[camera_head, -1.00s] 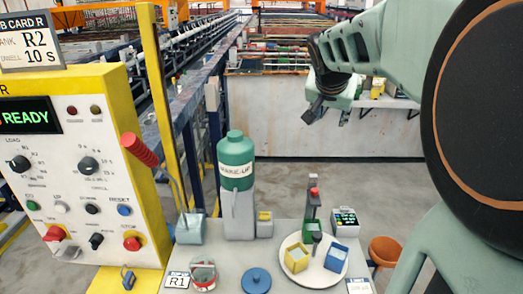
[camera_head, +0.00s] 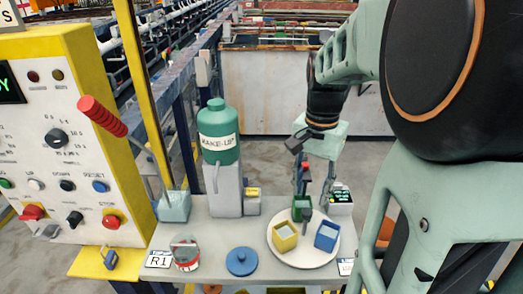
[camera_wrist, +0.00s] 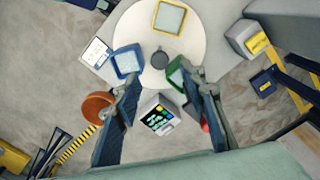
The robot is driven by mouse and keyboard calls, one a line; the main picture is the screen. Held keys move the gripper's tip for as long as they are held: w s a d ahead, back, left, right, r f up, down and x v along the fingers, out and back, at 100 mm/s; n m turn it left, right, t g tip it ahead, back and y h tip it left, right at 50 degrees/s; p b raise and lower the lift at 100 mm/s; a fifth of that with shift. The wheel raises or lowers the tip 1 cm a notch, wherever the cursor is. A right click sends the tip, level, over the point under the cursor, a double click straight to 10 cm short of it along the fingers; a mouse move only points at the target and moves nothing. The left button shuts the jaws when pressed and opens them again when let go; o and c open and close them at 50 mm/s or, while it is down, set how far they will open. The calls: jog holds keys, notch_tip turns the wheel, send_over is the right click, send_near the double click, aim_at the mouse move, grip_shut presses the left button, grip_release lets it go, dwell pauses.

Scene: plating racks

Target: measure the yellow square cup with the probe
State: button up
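The yellow square cup (camera_head: 285,239) sits on a round white plate (camera_head: 285,261), with pale contents inside. It also shows at the top of the wrist view (camera_wrist: 157,17). A blue square cup (camera_head: 326,237) and a green square piece (camera_head: 297,208) share the plate. A dark round-topped item (camera_wrist: 159,60) is between them; I cannot tell whether it is the probe. A slim post with a red knob (camera_head: 305,173) stands behind the plate. A small meter (camera_head: 341,197) has a lit display. My gripper (camera_wrist: 162,80) is open and empty above the plate's rear edge, fingers pointing down.
A green MAKE-UP bottle (camera_head: 218,130) on a grey block stands left of the plate. A blue lid (camera_head: 242,261) and a red-and-white tin (camera_head: 186,253) are at the front. A yellow control panel (camera_head: 65,120) borders the left. An orange bowl (camera_wrist: 97,107) shows beside the table.

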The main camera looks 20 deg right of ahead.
aim_at(308, 210)
notch_tip(308, 210, down, 6)
jog(key=shift+f, duration=0.1)
jog(key=shift+c, duration=0.2)
grip_shut()
dwell(0.3)
